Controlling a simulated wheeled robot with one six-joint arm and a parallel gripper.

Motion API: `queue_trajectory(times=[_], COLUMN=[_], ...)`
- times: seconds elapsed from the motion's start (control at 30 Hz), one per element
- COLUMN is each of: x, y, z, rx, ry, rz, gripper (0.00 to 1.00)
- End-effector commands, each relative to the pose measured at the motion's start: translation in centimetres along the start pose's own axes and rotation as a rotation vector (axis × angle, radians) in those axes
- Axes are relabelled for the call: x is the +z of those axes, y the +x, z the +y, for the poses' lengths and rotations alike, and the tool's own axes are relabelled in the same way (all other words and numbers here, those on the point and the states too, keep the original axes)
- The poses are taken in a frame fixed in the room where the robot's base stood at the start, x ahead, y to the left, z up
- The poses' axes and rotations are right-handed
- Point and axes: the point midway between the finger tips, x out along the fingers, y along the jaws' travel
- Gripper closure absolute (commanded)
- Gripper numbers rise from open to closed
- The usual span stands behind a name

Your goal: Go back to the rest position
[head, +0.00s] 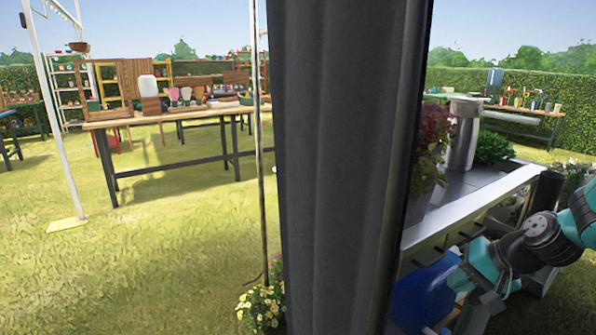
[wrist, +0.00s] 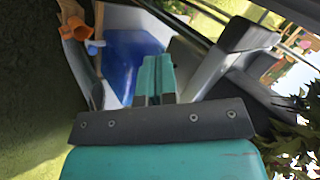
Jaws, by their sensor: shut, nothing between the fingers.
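My gripper (wrist: 155,78) shows in the wrist view with its two teal fingers together and nothing between them. Beyond the fingertips is a blue object (wrist: 132,62) beside pale and grey surfaces. In the head view my teal and black arm reaches in from the right edge, low beside the metal worktop. A blue container (head: 422,298) sits below the worktop there, close to the arm. The exact fingertips are hard to make out in the head view.
The metal worktop (head: 460,207) holds a reddish plant (head: 430,150) and a metal canister (head: 464,135). An orange object (wrist: 75,28) is at the upper left in the wrist view. A wooden table (head: 180,115) stands farther back left; open grass (head: 150,260) lies before it.

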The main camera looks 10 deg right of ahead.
Motion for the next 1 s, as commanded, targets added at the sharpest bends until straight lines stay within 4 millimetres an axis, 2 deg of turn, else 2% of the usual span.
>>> queue_trajectory(times=[0.03, 0.2, 0.5, 0.57, 0.77, 0.9, 1.0], x=[1.9, 6.3, 10.8, 12.1, 17.6, 22.2, 25.8], y=[-0.3, -2.1, -6.3, -6.4, -7.6, -9.4, -11.4], z=[-1.7, -3.5, -4.4, -6.0, -11.0, -13.8, -15.2], rx=[0.069, 0.26, 0.483, 0.436, 0.262, 0.146, 0.066], ry=[-0.105, -0.332, -0.596, -0.633, -0.787, -0.927, -1.048], rz=[-0.037, -0.106, -0.127, -0.16, -0.291, -0.396, -0.479], gripper=[1.0, 1.0, 1.0, 1.0, 1.0, 1.0, 1.0])
